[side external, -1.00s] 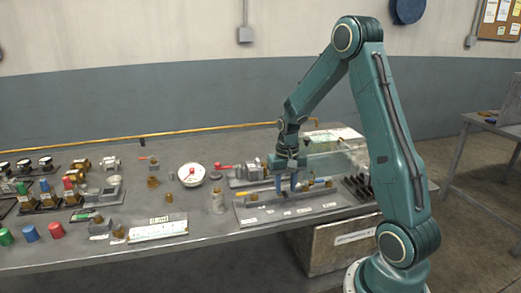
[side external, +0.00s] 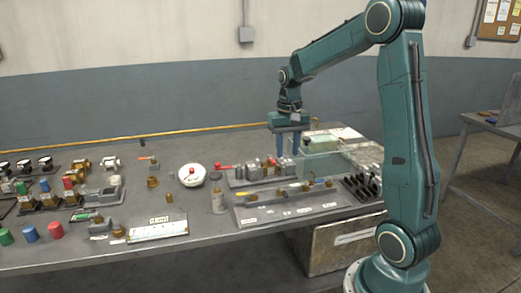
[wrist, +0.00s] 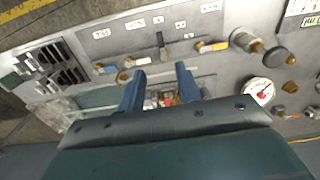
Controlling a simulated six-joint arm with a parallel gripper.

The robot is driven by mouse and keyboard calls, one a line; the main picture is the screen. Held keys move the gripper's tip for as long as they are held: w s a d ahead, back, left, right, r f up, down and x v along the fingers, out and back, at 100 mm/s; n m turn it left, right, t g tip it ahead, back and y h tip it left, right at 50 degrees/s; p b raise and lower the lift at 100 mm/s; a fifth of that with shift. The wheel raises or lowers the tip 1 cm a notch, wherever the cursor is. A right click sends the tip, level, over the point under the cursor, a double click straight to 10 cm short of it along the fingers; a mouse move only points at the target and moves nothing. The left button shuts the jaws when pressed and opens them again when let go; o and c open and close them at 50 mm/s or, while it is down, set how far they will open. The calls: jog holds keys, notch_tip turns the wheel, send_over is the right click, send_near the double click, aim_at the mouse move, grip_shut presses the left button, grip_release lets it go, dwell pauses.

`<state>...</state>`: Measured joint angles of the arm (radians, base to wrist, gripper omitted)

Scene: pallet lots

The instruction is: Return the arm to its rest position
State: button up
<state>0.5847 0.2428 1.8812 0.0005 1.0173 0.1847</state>
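My gripper (side external: 288,152) is raised above the back part of the bench, over a tray with a red-handled valve (side external: 226,167). Its two blue fingers point down and stand apart with nothing held between them. In the wrist view the gripper (wrist: 160,75) also shows its fingers spread. Past them lie small red and white parts on the bench, partly hidden by the gripper body. The arm is bent high, with its elbow near the top of the side view.
A labelled tool tray (side external: 290,208) lies on the bench in front of the gripper. A clear greenish box (side external: 325,160) stands to its right. Open air surrounds the gripper above the bench.

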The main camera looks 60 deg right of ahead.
jog(key=shift+r, duration=0.1)
dwell(0.3)
jog(key=s+a+r+n+t, duration=0.1)
jog(key=s+a+r+n, duration=0.2)
jog(key=a, duration=0.4)
jog(key=s+a+r+n+t, duration=0.1)
jog(key=s+a+r+t, duration=0.2)
jog(key=a, duration=0.4)
jog(key=s+a+r+n+t, duration=0.1)
jog(key=s+a+n, duration=0.3)
jog(key=s+a, duration=0.4)
jog(key=shift+s+r+n+t, duration=0.15)
jog(key=shift+s+n+t, duration=0.2)
jog(key=shift+s, duration=0.3)
